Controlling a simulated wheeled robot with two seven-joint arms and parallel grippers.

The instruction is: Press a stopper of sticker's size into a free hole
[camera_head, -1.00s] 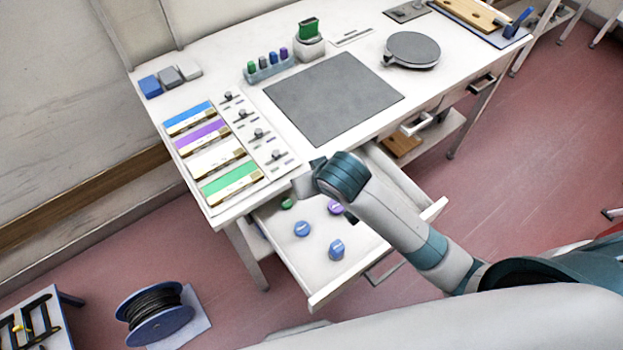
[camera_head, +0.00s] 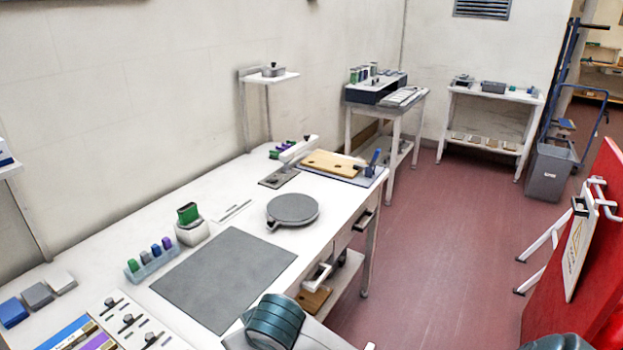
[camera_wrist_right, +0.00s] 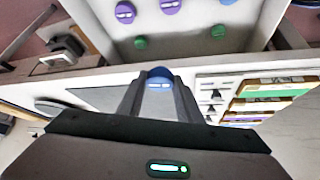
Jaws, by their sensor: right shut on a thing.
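In the right wrist view my right gripper (camera_wrist_right: 158,92) is shut on a blue stopper (camera_wrist_right: 159,76), whose round top shows between the fingertips. Beyond it is the open drawer (camera_wrist_right: 95,25) with loose stoppers: purple (camera_wrist_right: 125,12), green (camera_wrist_right: 140,42), another green (camera_wrist_right: 218,31) and part of a blue one. In the head view a wooden board (camera_head: 334,162) lies at the bench's far end; any holes in it are too small to make out. I cannot identify the sticker. My right fingertips are hidden in the head view. My left gripper is not in view.
The bench (camera_head: 205,197) carries a grey mat (camera_head: 225,275), a round grey plate (camera_head: 292,208), a tray of coloured pieces (camera_head: 150,262) and a green block in a white holder (camera_head: 190,230). A red panel (camera_head: 590,250) stands at right. Floor between is clear.

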